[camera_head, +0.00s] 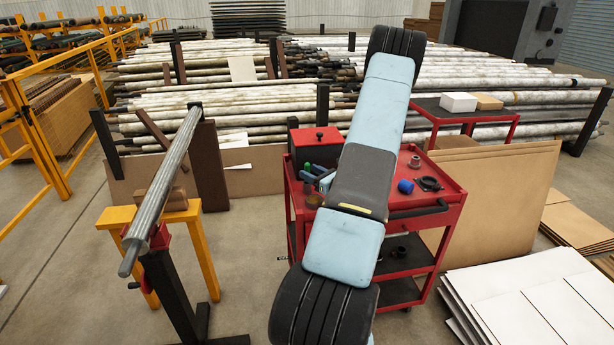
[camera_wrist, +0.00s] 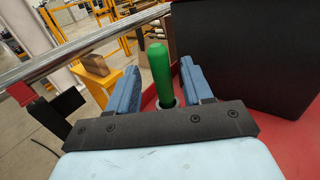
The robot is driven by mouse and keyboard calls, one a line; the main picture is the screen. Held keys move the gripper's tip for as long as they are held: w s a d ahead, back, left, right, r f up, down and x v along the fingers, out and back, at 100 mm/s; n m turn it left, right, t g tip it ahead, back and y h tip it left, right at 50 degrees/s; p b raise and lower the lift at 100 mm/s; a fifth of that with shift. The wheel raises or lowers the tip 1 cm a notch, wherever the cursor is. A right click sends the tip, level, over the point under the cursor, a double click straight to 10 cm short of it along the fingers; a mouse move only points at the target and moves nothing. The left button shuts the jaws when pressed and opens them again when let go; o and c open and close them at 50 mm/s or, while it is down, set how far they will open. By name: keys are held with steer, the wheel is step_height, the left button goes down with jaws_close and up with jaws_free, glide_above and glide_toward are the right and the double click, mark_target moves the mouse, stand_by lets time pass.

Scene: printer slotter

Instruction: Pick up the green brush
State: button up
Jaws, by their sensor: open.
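The green brush (camera_wrist: 160,72) stands upright in the wrist view, its rounded handle pointing up. Its lower end is hidden by my gripper's dark mount, with a grey ring-like rim showing around it. My gripper (camera_wrist: 159,68) is open, with one blue finger on each side of the green handle. Gaps show between the handle and both fingers, so it is not gripped.
A red box (camera_head: 315,146) stands at the cart's back left; a dark box face (camera_wrist: 237,50) fills the wrist view's right. A blue item (camera_head: 405,187) and black ring (camera_head: 429,184) lie on the cart. A long metal bar (camera_head: 165,180) on stands is to the left.

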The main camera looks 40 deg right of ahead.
steer(key=shift+w+a, duration=0.1)
steer(key=shift+w, duration=1.1)
jaws_close()
steer(key=shift+r, duration=0.1)
step_height(320, 180, up, 10)
steer(key=shift+f, duration=0.1)
